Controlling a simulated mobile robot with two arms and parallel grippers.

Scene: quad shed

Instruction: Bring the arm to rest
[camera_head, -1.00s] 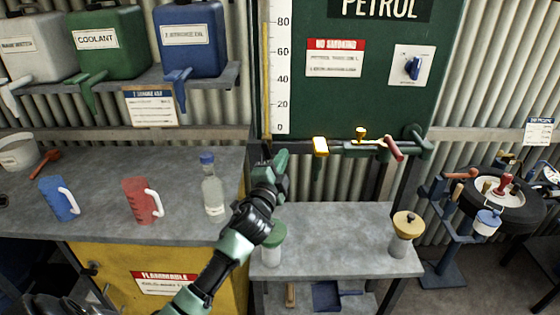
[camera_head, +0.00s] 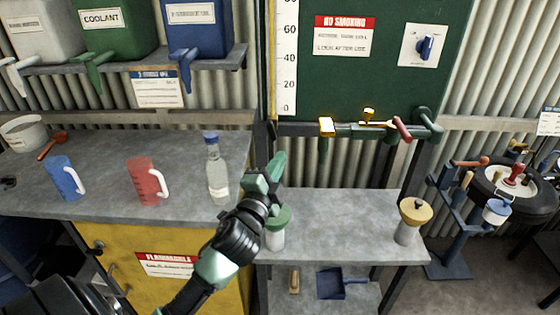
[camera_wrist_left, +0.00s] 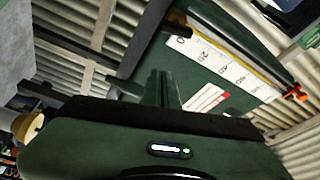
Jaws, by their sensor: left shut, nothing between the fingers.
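My left gripper (camera_head: 277,168) is shut and empty. My right gripper is not in view.
A blue jug (camera_head: 64,180) and a red jug (camera_head: 145,182) stand on the left workbench (camera_head: 105,205). A yellow-topped jar (camera_head: 412,222) stands on the low bench (camera_head: 335,240). A tap with a red handle (camera_head: 402,128) sits under the tank. A tyre stand (camera_head: 450,220) is at right.

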